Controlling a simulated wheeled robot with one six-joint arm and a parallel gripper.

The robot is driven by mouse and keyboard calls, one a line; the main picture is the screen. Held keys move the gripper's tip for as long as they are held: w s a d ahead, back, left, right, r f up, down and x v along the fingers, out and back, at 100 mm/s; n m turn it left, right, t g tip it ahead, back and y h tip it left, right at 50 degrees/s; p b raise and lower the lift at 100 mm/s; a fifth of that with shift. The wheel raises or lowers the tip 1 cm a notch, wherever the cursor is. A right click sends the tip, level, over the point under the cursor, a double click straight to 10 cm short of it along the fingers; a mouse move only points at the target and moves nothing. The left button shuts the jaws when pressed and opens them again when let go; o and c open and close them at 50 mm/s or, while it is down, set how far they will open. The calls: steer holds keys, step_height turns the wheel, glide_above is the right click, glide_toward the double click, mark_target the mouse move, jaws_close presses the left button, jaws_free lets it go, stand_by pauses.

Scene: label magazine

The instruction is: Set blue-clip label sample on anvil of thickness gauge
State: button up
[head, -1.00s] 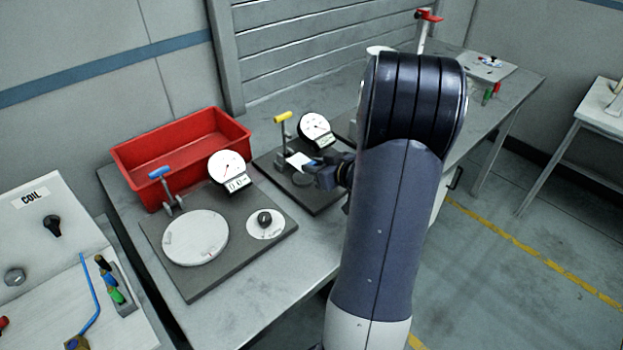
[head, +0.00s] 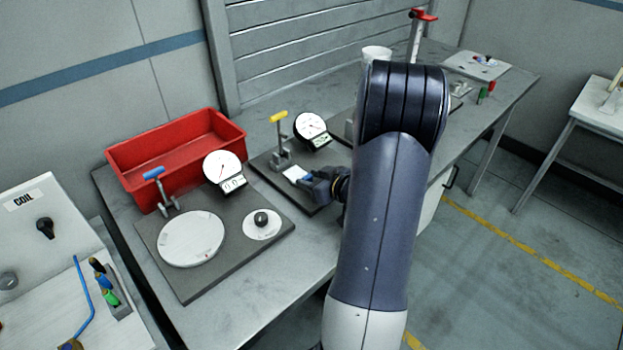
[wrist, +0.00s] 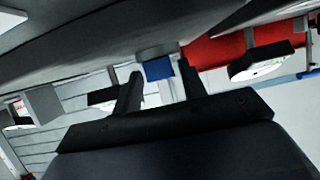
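The label sample (head: 294,172) is a small white piece with a blue clip at its right end. It lies low over the base of the yellow-lever gauge (head: 311,125), which has a white round dial. The anvil is hidden in the head view; a grey round part (wrist: 154,51) shows just behind the clip in the wrist view. My gripper (head: 308,184) is at the label's right end. In the wrist view, its two fingers (wrist: 160,76) stand apart, with the blue clip (wrist: 159,68) between their tips and narrow gaps beside it. Contact between label and anvil cannot be made out.
A second gauge with a blue lever, dial (head: 223,168) and large round plate (head: 191,239) stands on the left. A red bin (head: 150,158) is behind it. A white cup (head: 376,54) and a red-topped stand (head: 418,38) are farther back. The bench front is clear.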

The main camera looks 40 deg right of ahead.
steer(key=shift+o, duration=0.7)
steer(key=shift+r, duration=0.25)
steer(key=v, duration=1.2)
steer(key=shift+f, duration=0.1)
steer(key=shift+c, duration=0.3)
